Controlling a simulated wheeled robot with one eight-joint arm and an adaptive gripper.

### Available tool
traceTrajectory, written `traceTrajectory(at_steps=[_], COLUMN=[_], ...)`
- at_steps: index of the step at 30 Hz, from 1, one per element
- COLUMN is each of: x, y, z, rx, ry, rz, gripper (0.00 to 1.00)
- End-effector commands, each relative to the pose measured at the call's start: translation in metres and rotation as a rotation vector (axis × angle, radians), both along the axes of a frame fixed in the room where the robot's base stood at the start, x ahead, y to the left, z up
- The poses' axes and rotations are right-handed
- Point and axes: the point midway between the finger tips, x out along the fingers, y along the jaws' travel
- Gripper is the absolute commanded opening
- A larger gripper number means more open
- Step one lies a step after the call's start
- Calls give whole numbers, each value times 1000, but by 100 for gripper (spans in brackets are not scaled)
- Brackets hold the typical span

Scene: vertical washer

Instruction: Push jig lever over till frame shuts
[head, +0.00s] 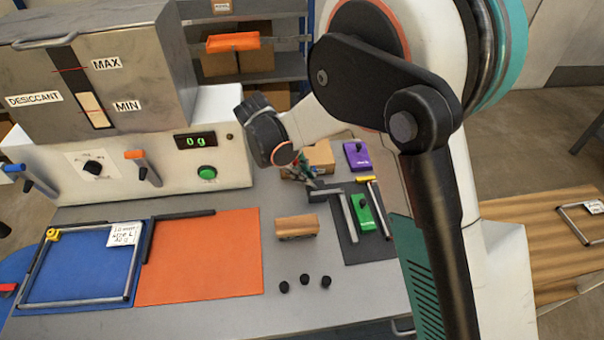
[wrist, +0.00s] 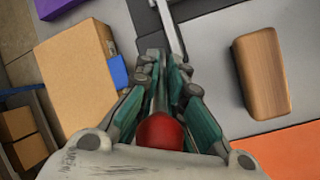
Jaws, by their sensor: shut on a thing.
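The jig lever's red knob (wrist: 160,132) sits between my gripper's fingers in the wrist view. My gripper (wrist: 165,72) is shut on the lever, whose thin shaft runs forward between the fingers. In the head view my gripper (head: 308,180) is low over the back of the bench, and the lever is mostly hidden by it. A pale metal bar (head: 347,217) extends from near the gripper toward the front, over a dark mat. It also shows in the wrist view (wrist: 171,30). A rectangular metal frame (head: 130,265) lies on the blue mat (head: 75,275) at the left.
A wooden block (head: 297,227) stands beside the orange mat (head: 200,257). Three black knobs (head: 305,281) lie near the front. A green block (head: 362,213), a purple block (head: 356,155) and a cardboard box (head: 320,157) are around the gripper. The white machine (head: 130,150) fills the back left.

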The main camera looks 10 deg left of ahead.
Motion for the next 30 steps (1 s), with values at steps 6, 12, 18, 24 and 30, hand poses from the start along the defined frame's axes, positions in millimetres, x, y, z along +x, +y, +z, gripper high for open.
traceTrajectory(at_steps=[6,12,18,24,30], x=[3,6,11,15,18], y=[-9,-22,-36,-49,-60], z=[6,10,11,8,5], rx=[117,285,470,648,799], ry=[29,70,116,161,201], rz=[-3,-5,-5,-4,-4], gripper=[0,0,0,0,0])
